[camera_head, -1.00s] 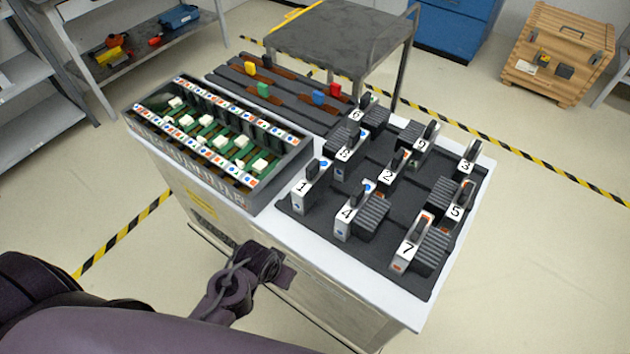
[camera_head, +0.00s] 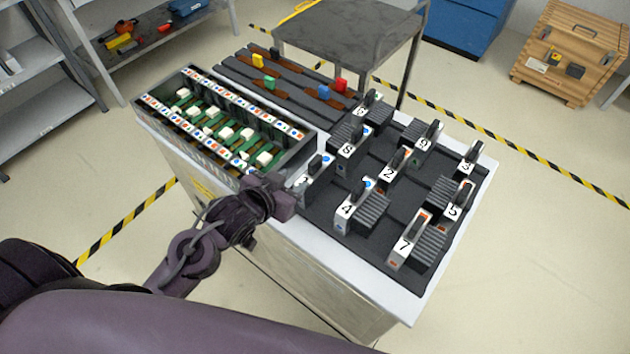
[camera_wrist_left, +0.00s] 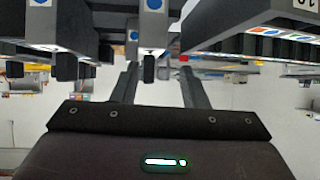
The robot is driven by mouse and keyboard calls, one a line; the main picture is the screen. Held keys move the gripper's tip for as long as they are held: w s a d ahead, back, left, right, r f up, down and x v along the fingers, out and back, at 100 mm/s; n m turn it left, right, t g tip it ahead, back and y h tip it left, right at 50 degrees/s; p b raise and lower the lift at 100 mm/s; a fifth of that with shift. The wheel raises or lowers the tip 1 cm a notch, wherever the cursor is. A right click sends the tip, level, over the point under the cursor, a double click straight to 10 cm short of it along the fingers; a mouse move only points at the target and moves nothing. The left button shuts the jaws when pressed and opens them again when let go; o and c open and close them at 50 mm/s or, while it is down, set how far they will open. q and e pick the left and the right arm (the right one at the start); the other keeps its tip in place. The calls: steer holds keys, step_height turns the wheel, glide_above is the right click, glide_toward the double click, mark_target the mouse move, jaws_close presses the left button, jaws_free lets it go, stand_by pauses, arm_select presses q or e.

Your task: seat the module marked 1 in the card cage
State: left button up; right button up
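The module marked 1 (camera_head: 314,173) stands upright at the near left corner of the dark module tray (camera_head: 385,262); my gripper hides part of its front. The card cage (camera_head: 312,141) is the open box to its left, with green boards, white blocks and coloured labels inside. My left gripper (camera_head: 286,196) is at the cart's near edge, just in front of module 1. In the left wrist view its two fingers (camera_wrist_left: 158,80) are apart with nothing clearly held. A module face with a blue dot (camera_wrist_left: 148,36) shows beyond them. Whether they touch it I cannot tell.
Other numbered modules stand close by: module 4 (camera_head: 350,212), module 8 (camera_head: 348,150), module 2 (camera_head: 392,165) and module 7 (camera_head: 407,244). A slotted rack with coloured pieces (camera_head: 290,92) lies behind the cage. A dark table (camera_head: 350,35) stands behind the cart.

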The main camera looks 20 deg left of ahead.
mark_target(320, 157)
arm_select(q)
steer(key=shift+w+d+r+m+t+h, duration=0.2)
steer(key=shift+w+r+t+h, duration=0.1)
steer(key=shift+w+t+h, duration=0.2)
steer(key=shift+w+d+r+m+t+h, duration=0.2)
steer(key=shift+w+r+t+h, duration=0.15)
steer(key=shift+w+h, duration=0.25)
steer(key=shift+w+d+t, duration=0.15)
steer(key=shift+w+t, duration=0.1)
steer(key=shift+w, duration=0.15)
steer(key=p+x, duration=0.1)
steer(key=x, duration=0.2)
steer(key=p+x, duration=0.1)
steer(key=x, duration=0.2)
steer(key=shift+d+r, duration=0.1)
steer(key=shift+d, duration=0.3)
steer(key=shift+w+d+f, duration=0.15)
steer(key=shift+w+f, duration=0.15)
steer(key=shift+w, duration=0.1)
steer(key=shift+s, duration=0.1)
jaws_close()
steer(key=shift+r, duration=0.1)
